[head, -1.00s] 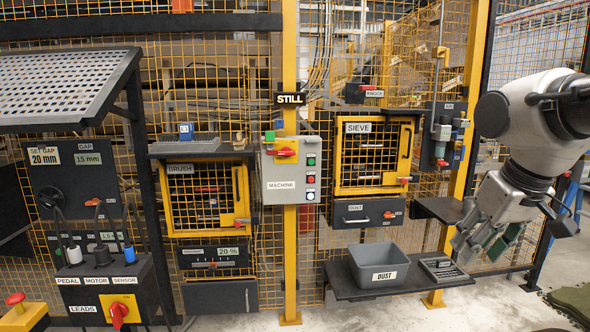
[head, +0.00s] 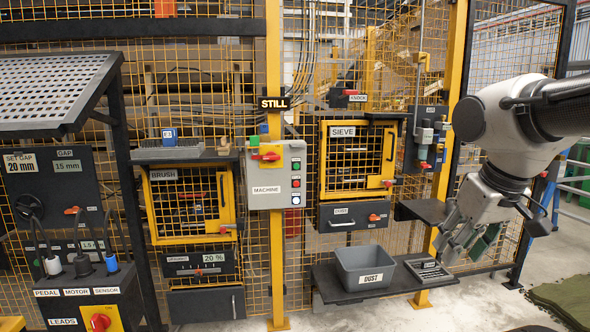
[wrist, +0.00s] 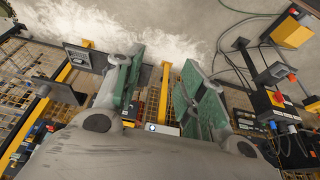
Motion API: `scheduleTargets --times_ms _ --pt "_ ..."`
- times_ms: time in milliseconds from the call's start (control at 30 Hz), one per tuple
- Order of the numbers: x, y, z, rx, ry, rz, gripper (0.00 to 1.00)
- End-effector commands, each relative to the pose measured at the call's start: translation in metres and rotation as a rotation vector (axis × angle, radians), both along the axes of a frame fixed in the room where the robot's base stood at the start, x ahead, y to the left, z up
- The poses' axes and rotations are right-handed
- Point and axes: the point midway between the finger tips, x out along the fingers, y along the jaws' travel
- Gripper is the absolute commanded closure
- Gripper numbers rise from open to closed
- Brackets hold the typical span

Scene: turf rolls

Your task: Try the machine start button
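The grey MACHINE box (head: 276,174) is on a yellow post below the STILL sign (head: 274,103). It has a red rotary switch (head: 266,156) at top left. Down its right side run a green button (head: 296,166), a red button (head: 296,182) and a pale lit button (head: 296,199); their small labels are unreadable. My gripper (head: 464,240) is well to the right of the box and lower, pointing down, touching nothing. In the wrist view its two green-padded fingers (wrist: 165,90) are spread apart with nothing between them.
The grey DUST bin (head: 364,267) stands on a low dark shelf (head: 330,290) below the SIEVE door (head: 356,160). The BRUSH door (head: 188,203) is left of the post. The LEADS box (head: 75,300) stands front left. Open concrete floor lies in front.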

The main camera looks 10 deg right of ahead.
Motion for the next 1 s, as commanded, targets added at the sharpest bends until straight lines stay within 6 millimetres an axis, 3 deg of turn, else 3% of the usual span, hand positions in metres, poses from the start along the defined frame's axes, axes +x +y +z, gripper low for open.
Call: scheduleTargets --times_ms 300,500,533,1000 --pt "0.0000 0.0000 0.0000 0.000 0.000 0.000 0.62" --pt "0.0000 0.0000 0.0000 0.000 0.000 0.000 0.98" --pt "0.0000 0.0000 0.0000 0.000 0.000 0.000 1.00" --pt "0.0000 0.0000 0.0000 0.000 0.000 0.000 1.00"
